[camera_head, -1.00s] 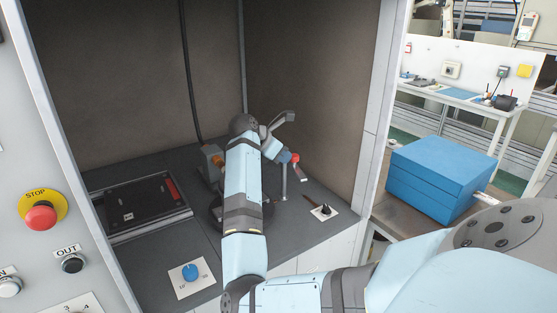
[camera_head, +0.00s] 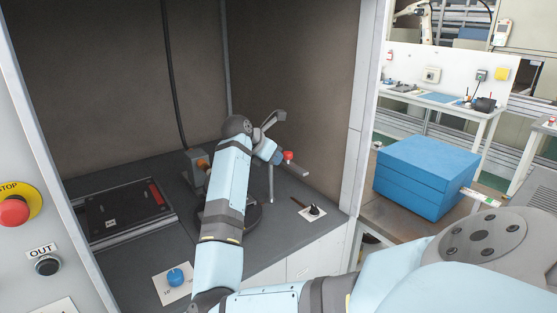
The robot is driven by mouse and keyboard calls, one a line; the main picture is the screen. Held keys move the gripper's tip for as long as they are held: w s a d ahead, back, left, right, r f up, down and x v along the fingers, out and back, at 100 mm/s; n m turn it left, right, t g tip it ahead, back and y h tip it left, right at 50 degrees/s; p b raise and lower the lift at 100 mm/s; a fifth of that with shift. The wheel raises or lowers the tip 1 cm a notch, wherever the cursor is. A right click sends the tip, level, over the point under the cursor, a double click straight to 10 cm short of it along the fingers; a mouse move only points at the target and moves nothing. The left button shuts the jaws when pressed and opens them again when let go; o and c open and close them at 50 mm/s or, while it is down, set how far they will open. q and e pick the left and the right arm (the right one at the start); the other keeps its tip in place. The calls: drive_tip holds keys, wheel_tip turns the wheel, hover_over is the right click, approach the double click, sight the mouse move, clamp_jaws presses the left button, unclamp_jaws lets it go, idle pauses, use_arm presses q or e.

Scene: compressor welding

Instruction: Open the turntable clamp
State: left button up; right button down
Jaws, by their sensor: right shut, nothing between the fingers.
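My right arm reaches into the booth from the lower right. Its wrist bends to the right, and my right gripper (camera_head: 298,167) is small there, shut and empty. A red knob-like part (camera_head: 288,155) shows right at the gripper; I cannot tell whether they touch. A grey bent metal arm (camera_head: 270,121) rises just behind my wrist. A thin upright post (camera_head: 271,185) stands below it. The dark round turntable (camera_head: 254,218) is mostly hidden behind my forearm. The clamp's jaws are hidden, so I cannot tell its state. My left gripper is out of view.
A black panel with a red strip (camera_head: 125,211) lies left in the booth. A blue knob (camera_head: 175,277) and a black switch (camera_head: 314,211) are on the deck. A blue box (camera_head: 425,175) stands outside to the right. The booth's right post (camera_head: 366,110) borders my arm's way.

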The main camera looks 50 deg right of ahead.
drive_tip(key=s+a+b+v, duration=0.1)
drive_tip(key=v, duration=1)
drive_tip(key=shift+a+f, duration=0.15)
drive_tip(key=shift+f, duration=0.1)
drive_tip(key=shift+w, duration=0.1)
drive_tip(key=shift+f, duration=0.1)
